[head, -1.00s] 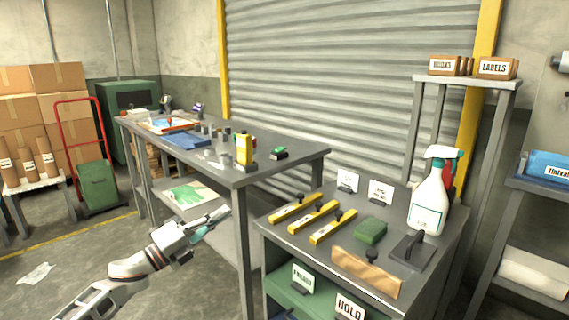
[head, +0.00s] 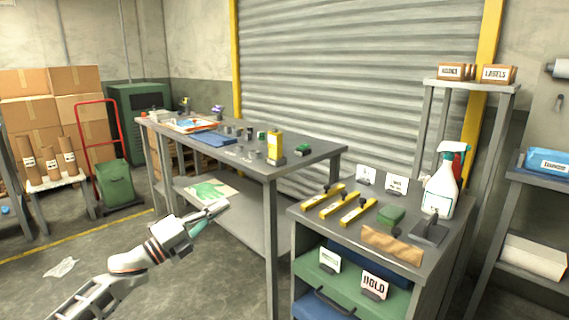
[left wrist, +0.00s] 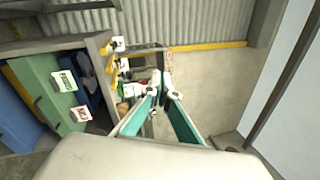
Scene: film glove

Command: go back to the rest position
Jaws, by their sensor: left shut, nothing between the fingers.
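My left arm comes in from the lower left of the head view. Its left gripper (head: 217,212) is shut and empty, in front of the long grey workbench (head: 318,157) and near its lower shelf. In the left wrist view the teal fingers of the left gripper (left wrist: 160,88) point away and converge at their tips, with nothing between them. My right gripper is in neither view.
A grey cabinet (head: 300,225) with yellow-handled tools, a green sponge (head: 391,215) and a spray bottle (head: 439,188) stands to the right. A green-and-white sheet (head: 208,191) lies on the workbench's lower shelf. Open floor (head: 190,290) lies in front of the bench.

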